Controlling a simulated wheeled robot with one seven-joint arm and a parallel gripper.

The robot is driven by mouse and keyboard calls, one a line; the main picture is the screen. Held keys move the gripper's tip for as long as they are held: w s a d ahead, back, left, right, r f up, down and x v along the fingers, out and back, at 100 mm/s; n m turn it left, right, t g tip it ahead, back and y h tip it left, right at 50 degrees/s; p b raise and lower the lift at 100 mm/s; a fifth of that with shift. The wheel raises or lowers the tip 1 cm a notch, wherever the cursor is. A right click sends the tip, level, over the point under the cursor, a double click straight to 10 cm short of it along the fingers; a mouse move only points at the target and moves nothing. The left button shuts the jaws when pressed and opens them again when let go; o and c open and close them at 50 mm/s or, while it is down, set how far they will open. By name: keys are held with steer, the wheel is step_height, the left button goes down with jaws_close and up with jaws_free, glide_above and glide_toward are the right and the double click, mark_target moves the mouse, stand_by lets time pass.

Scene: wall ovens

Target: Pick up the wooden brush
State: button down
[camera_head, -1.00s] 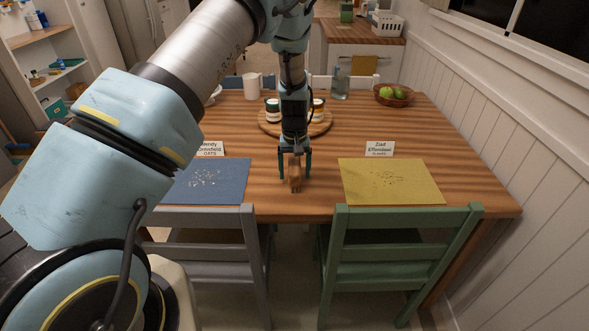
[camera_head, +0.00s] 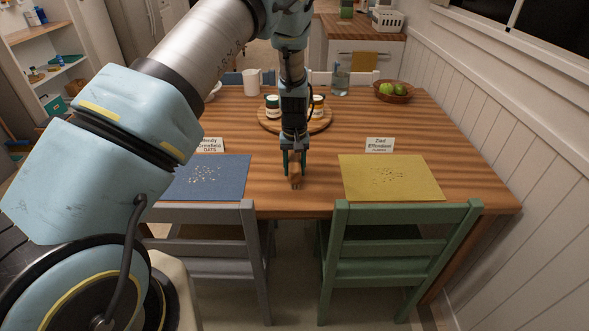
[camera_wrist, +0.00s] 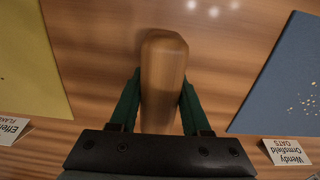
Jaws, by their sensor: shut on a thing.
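The wooden brush (camera_head: 296,172) is at the near middle of the wooden table, between the blue and yellow mats. My gripper (camera_head: 295,165) points down over it and is shut on it. In the wrist view the brush (camera_wrist: 163,75) is a brown wooden block between the two green fingers of my gripper (camera_wrist: 160,105), with a finger against each side. Whether the brush touches the table or is just above it I cannot tell. Its underside is hidden in the wrist view.
A blue mat (camera_head: 220,180) and a yellow mat (camera_head: 390,180) with crumbs lie either side, each with a name card behind. A round wooden board (camera_head: 318,126) with jars stands behind my gripper. A green chair (camera_head: 400,240) and a grey chair (camera_head: 210,240) stand at the near edge.

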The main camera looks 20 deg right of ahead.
mark_target(295, 159)
steer(key=shift+r, duration=0.1)
step_height(295, 159, up, 10)
steer(key=b, duration=0.3)
steer(key=c, duration=0.9)
jaws_free()
steer(key=c, duration=2.3)
jaws_free()
